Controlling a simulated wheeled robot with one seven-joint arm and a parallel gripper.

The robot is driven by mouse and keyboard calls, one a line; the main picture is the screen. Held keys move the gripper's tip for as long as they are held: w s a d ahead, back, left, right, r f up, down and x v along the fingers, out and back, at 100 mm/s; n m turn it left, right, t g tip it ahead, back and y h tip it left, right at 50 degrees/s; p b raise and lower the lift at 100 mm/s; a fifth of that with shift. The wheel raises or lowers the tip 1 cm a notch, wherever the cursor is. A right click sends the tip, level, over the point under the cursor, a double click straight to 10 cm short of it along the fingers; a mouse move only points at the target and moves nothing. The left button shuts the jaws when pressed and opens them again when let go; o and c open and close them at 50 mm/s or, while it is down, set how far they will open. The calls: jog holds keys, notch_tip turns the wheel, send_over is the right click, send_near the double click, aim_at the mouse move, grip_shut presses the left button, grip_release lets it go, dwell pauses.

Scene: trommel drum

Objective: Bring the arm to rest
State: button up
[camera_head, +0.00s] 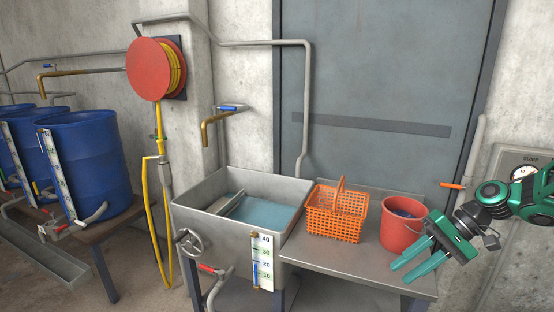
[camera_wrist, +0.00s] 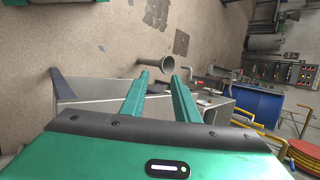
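My gripper (camera_head: 409,271) is on the right in the head view, in front of the red bucket and above the front right end of the metal bench. Its two green fingers are spread apart with nothing between them. In the wrist view the fingers (camera_wrist: 160,78) also stand apart and empty, over the bench edge and the floor. The green arm comes in from the right edge of the head view.
A red bucket (camera_head: 402,234) and an orange basket (camera_head: 337,222) stand on the bench (camera_head: 345,262). A steel sink (camera_head: 210,230) with water is left of them. Blue barrels (camera_head: 92,165), a hose reel (camera_head: 155,68) and a grey door (camera_head: 380,90) are beyond.

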jog(key=s+d+r+m+h, duration=0.1)
jog(key=s+d+h, duration=0.3)
jog(key=s, duration=0.8)
jog(key=s+d+r+m+h, duration=0.2)
jog(key=s+d+r+h, duration=0.1)
jog(key=s, duration=0.8)
jog(key=shift+s+d+r+h, duration=0.25)
jog(key=shift+s+d+h, duration=0.1)
jog(key=shift+d+h, duration=0.55)
jog(key=shift+d, duration=0.1)
jog(key=shift+w+f, duration=0.25)
jog(key=shift+w, duration=0.4)
